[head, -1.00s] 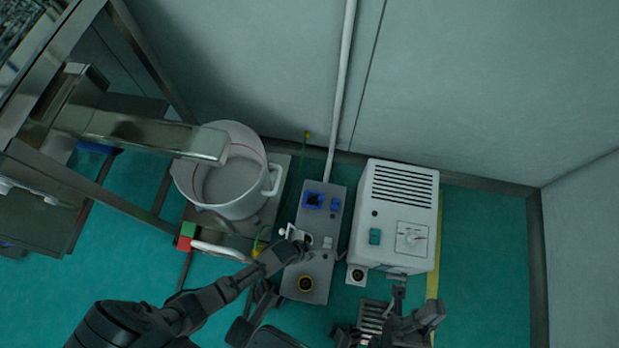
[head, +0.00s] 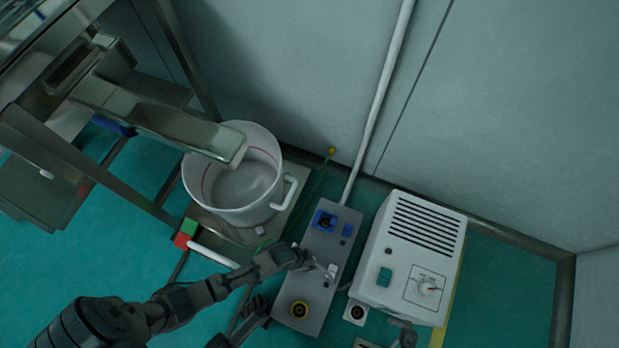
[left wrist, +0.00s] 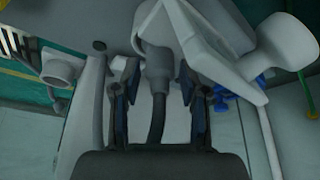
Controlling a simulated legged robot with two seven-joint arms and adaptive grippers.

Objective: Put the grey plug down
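The grey plug (left wrist: 158,66) shows in the left wrist view, with its dark cable (left wrist: 157,118) running back between the fingers. Its front end is at a pale grey socket housing with a tilted lid (left wrist: 225,60); how deep it sits is hidden. My left gripper (left wrist: 160,98) is open, one finger on each side of the plug, with a visible gap. Only a dark piece, possibly my right gripper (head: 406,336), shows at the bottom edge.
A white heater-like unit (head: 412,255) stands right of the socket box. A white pot (head: 235,205) stands to the left under a metal chute (head: 165,120). A wall pipe (head: 385,90) rises behind.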

